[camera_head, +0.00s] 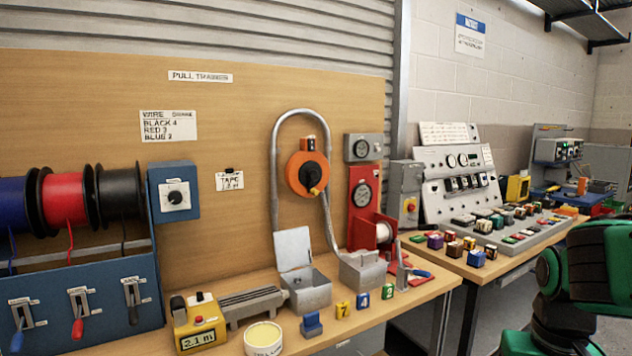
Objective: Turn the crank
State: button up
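An orange round reel (307,172) with a dark hub and a small knob on its face is mounted on the wooden board, inside a grey conduit loop (275,170). The knob looks like a crank handle, but the picture does not settle this. A red device (362,205) with round gauges stands to its right, with a white spool and a grey upright lever (402,268) at its foot. Green and black links of my arm show at the lower right edge, well to the right of the reel. My gripper itself is not in view.
The wooden bench carries an open grey box (309,290), a yellow counter box (200,325), a pale round tin (263,340) and small numbered blocks. Wire spools (68,196) and levers are at left. A second bench with a control panel (460,175) stands at right.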

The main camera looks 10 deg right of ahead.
aim_at(310, 172)
jog(key=z, duration=0.05)
jog(key=i, duration=1)
jog(key=u, duration=0.05)
